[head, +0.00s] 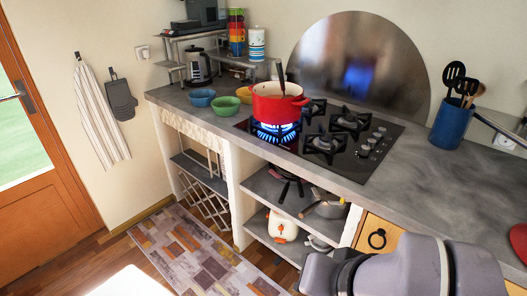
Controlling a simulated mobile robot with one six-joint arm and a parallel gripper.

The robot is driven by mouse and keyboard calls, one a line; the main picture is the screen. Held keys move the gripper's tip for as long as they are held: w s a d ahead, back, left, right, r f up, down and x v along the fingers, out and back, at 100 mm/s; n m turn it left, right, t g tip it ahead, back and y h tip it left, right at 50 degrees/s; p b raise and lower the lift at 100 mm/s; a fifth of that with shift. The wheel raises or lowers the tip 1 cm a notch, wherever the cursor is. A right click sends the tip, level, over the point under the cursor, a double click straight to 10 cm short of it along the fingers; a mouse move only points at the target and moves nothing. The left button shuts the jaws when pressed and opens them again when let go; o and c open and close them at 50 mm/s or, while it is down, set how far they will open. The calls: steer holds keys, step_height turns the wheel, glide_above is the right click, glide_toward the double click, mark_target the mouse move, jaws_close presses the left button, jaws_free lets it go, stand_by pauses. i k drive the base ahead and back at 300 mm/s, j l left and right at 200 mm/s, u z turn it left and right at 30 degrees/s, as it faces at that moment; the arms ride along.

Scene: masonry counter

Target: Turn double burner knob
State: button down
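The black gas cooktop (341,166) is set into the grey counter. A short row of silver burner knobs (371,142) runs along its right side. I cannot tell which one is the double burner knob, nor read the knobs' markings. Blue flames (275,132) burn under the red pot (279,104) at the left burner. The other burners show no flame. My grey arm reaches in at the lower right, in front of and below the counter, well apart from the knobs. No gripper fingers can be made out in this view.
A blue utensil holder (449,124) stands on the counter right of the cooktop, and bowls (224,105) stand to its left. A round metal splash panel (360,65) is behind it. Open shelves and a drawer (377,238) are below.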

mark_target(371, 143)
steer(key=i+j+z, duration=0.1)
steer(key=j+z, duration=0.25)
steer(key=j, duration=0.5)
steer(key=j+z, duration=0.35)
steer(key=j, duration=0.5)
steer(key=k+j+z, duration=0.15)
steer(key=j+z, duration=0.15)
steer(key=j, duration=0.55)
